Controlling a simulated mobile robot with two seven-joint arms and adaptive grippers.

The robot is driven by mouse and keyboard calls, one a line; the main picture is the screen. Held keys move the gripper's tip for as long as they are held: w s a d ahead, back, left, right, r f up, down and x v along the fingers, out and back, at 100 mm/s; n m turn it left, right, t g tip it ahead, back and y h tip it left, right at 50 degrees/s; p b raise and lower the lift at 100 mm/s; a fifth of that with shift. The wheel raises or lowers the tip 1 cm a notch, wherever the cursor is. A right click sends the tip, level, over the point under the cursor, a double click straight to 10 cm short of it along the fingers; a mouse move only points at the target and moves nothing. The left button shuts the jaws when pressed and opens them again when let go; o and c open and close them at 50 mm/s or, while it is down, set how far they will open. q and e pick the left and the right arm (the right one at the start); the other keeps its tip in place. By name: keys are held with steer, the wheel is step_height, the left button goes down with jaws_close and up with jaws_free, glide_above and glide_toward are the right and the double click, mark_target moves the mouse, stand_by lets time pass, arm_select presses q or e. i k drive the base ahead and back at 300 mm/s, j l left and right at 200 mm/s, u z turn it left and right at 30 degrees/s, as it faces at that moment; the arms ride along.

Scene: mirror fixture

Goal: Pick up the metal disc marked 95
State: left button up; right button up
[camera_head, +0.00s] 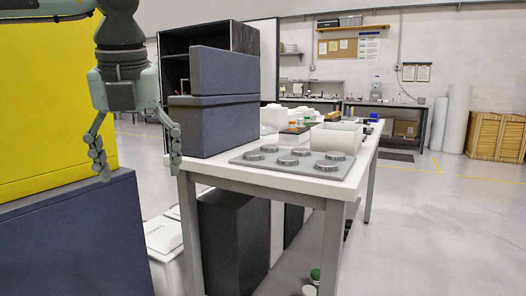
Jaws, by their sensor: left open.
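Several grey metal discs (288,160) sit spaced apart on a flat grey plate (300,170) at the near end of the white table. The marks on the discs are too small to read, so I cannot tell which one is marked 95. My left gripper (140,176) hangs pointing down at the left, open and empty. It is to the left of the table and well apart from the plate and discs. My right gripper does not show.
Dark blue blocks (213,125) stand on the table between my left gripper and the discs. A white box (336,138) stands behind the plate. A yellow block on a dark blue base (75,235) fills the left. Floor to the right is clear.

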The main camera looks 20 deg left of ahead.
mark_target(251, 156)
steer(key=i, duration=1.45)
